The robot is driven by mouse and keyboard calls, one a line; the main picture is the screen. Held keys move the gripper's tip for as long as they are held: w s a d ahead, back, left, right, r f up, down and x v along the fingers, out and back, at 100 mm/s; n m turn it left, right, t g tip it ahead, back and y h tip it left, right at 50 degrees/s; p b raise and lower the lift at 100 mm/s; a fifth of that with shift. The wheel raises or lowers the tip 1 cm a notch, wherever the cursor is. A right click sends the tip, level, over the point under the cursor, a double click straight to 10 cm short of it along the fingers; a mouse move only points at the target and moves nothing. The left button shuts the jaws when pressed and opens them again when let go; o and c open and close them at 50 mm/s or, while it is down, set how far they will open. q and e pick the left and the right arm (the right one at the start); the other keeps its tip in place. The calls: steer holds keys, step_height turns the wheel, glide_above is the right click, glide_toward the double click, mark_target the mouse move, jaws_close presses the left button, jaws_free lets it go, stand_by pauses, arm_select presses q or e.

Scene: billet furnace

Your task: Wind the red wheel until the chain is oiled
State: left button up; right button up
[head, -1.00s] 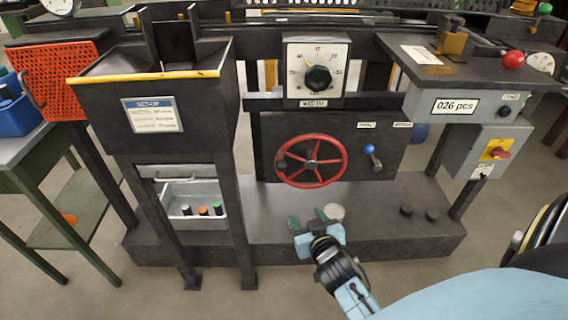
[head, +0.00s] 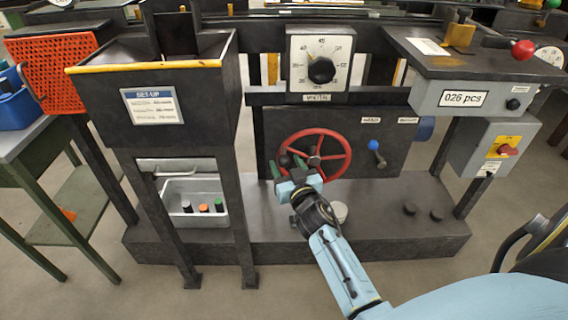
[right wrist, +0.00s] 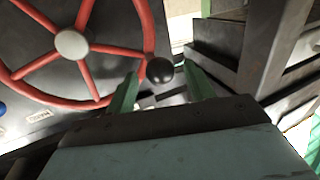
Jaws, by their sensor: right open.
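The red wheel (head: 348,157) is a spoked handwheel on the dark front panel of the machine. Its round black crank knob (right wrist: 160,70) sits at the rim; in the head view the knob is at the wheel's left side. My right gripper (head: 287,168) is at the lower left of the wheel, its green fingers pointing up at the knob. In the right wrist view the open fingers (right wrist: 163,86) stand on either side of the knob's line, with visible gaps. The chain cannot be made out. My left gripper is out of view.
A blue-knobbed lever (head: 374,146) is right of the wheel. A dial (head: 321,70) is above it. A grey tray (head: 179,218) with several small capped items is at left, beside a dark post (head: 241,215). A pale round disc (head: 341,211) and dark pucks lie on the base.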

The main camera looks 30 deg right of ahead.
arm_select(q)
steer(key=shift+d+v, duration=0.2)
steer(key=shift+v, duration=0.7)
arm_select(e)
steer(key=shift+x, duration=1.25)
jaws_close()
